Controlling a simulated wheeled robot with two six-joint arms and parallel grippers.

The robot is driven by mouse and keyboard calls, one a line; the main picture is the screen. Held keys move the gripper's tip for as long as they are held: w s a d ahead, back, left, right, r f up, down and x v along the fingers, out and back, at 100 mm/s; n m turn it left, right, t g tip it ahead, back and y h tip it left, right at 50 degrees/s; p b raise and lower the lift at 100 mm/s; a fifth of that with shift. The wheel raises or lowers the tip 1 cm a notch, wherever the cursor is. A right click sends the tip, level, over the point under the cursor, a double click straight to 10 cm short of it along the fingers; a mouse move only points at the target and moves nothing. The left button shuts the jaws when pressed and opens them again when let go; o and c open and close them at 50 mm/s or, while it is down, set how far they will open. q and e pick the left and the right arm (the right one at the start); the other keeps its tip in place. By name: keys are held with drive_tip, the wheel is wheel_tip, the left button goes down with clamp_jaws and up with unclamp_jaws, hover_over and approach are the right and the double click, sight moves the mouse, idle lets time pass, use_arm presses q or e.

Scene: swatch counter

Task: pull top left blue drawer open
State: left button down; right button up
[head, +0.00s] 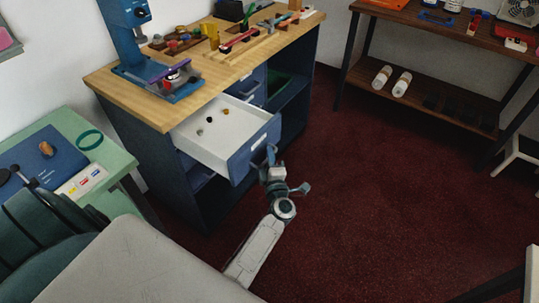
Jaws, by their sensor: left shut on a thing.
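The top left blue drawer (252,149) of the wooden-topped workbench stands pulled well out. My right gripper is not in view.
The workbench top (222,72) carries a blue drill press (127,38) and several small tools. A green table (103,152) and a dark green chair (48,225) stand at left. A brown shelf table (440,28) is at upper right.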

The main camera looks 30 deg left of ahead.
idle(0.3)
use_arm(q)
drive_tip(key=c, duration=1.5)
unclamp_jaws()
